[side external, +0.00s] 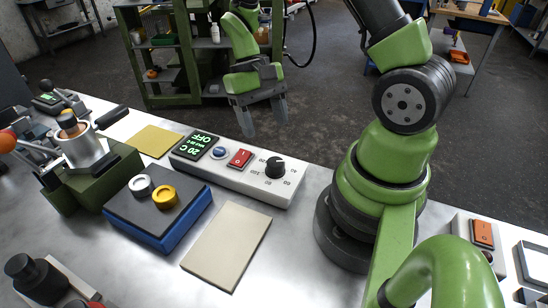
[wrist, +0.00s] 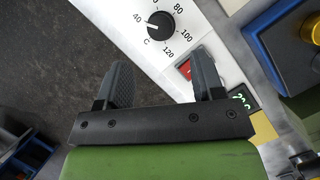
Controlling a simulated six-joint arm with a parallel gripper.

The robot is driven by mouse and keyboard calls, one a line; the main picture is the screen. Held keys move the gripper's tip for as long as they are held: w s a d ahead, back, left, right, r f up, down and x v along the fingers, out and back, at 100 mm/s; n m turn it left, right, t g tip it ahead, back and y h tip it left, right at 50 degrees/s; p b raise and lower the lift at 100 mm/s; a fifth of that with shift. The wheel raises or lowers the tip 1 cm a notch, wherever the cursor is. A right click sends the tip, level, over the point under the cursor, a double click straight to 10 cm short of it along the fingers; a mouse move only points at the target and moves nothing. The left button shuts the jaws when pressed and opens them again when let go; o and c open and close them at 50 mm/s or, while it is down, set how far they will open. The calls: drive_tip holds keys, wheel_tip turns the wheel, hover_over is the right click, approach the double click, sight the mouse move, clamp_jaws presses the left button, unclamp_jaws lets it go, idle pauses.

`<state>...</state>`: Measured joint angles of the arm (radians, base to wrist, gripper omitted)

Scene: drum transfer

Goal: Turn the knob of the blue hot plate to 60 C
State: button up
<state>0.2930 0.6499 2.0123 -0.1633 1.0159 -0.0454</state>
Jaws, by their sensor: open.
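The black knob (side external: 275,167) sits on a long white control panel (side external: 228,179) with a number scale. In the wrist view the knob (wrist: 160,25) has a white mark pointing left, near the 40; the 80, 100 and 120 also show. The panel's display (side external: 196,145) reads 20 C and OFF. The blue hot plate (side external: 146,232) has a dark top and stands beside the panel. My gripper (side external: 264,127) is open and empty, above and behind the panel near the knob. In the wrist view the knob lies beyond the fingertips (wrist: 160,62), apart from them.
A beige plate (side external: 228,245) lies in front. A metal pot (side external: 84,148) stands at left.

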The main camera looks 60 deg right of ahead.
sight(275, 161)
drive_tip(key=x, duration=0.8)
drive_tip(key=shift+s+f, duration=0.1)
drive_tip(key=shift+f, duration=0.05)
drive_tip(key=c, duration=0.9)
